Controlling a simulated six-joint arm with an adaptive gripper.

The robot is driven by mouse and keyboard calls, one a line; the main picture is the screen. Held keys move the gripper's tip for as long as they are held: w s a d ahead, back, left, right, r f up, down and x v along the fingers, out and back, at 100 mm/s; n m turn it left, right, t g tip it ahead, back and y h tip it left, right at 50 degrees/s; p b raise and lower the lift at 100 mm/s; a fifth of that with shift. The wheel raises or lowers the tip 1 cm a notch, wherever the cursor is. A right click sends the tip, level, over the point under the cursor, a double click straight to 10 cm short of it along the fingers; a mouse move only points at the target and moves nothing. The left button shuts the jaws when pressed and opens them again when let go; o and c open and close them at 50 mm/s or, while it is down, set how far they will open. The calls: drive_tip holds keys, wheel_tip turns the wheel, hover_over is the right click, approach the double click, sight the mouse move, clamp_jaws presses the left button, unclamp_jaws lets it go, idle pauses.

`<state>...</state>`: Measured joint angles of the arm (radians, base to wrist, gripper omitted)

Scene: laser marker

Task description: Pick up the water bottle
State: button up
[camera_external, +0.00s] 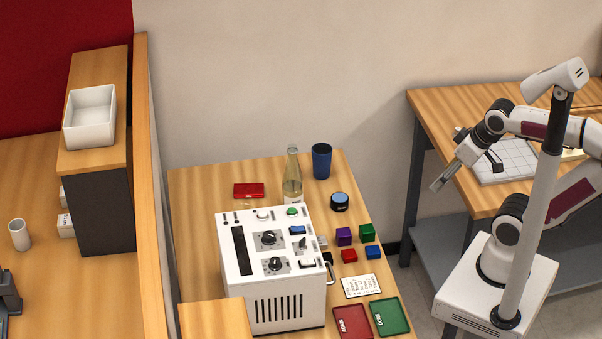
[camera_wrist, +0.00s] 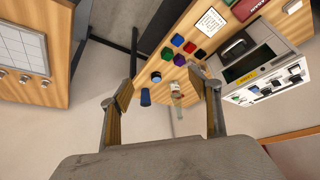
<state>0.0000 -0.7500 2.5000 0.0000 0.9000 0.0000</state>
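The water bottle (camera_external: 292,178) is a clear, yellowish bottle with a narrow neck. It stands upright on the wooden table behind the white control box, which hides its lower part. In the wrist view a small pale bottle-like shape (camera_wrist: 176,89) shows between the fingers, far beyond them; its outline is hard to make out. My gripper (camera_external: 440,184) is in the air near the right-hand table, well to the right of the bottle and apart from it. In the wrist view my gripper (camera_wrist: 160,84) has its two fingers wide apart with nothing held.
A dark blue cup (camera_external: 321,162) stands close to the bottle's right. A red case (camera_external: 249,190) lies to its left. The white control box (camera_external: 272,262) stands in front. A blue-topped round object (camera_external: 340,201) and several coloured cubes are to the right.

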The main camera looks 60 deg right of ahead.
drive_tip(key=shift+w, duration=0.15)
drive_tip(key=n+t+y, duration=0.1)
drive_tip(key=n+t, duration=0.1)
drive_tip(key=t, duration=0.6)
hover_over(299, 165)
drive_tip(key=s+d, duration=0.3)
drive_tip(key=s, duration=0.4)
wheel_tip(299, 165, down, 6)
drive_tip(key=w+a+f+t+y, duration=0.2)
drive_tip(key=w+f+t, duration=0.2)
drive_tip(key=f, duration=0.4)
drive_tip(key=shift+a, duration=0.15)
drive_tip(key=shift+r, duration=0.1)
wheel_tip(299, 165, down, 6)
